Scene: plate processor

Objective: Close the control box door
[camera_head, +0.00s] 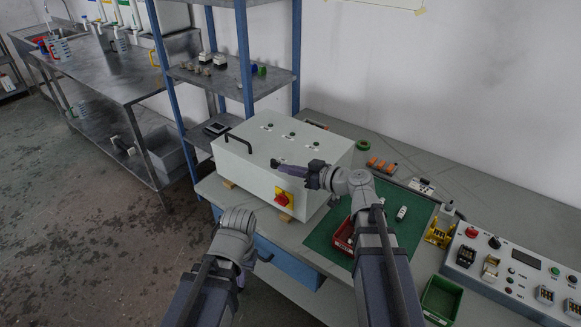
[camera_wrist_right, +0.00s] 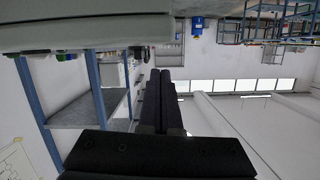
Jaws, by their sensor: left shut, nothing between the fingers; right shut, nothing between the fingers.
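The control box (camera_head: 240,175) is a pale grey-white box on the bench. Its top panel (camera_head: 300,148) carries small dark buttons, and a black handle (camera_head: 238,143) stands at its left end. A red and yellow switch (camera_head: 282,196) is on the front. I cannot tell whether the door stands slightly ajar. My right gripper (camera_head: 275,163) is shut and empty, in front of or just over the box's front upper edge; contact is unclear. Its black fingers (camera_wrist_right: 160,97) are together in the right wrist view, below a pale panel (camera_wrist_right: 85,30). My left arm is low, left of the bench front; its gripper fingers are hidden.
A green mat (camera_head: 328,236) with a red bin (camera_head: 343,238) lies right of the box. A green bin (camera_head: 441,300) and a control panel (camera_head: 515,272) are further right. A blue-post shelf (camera_head: 245,60) stands behind left. Open floor (camera_head: 90,240) lies at left.

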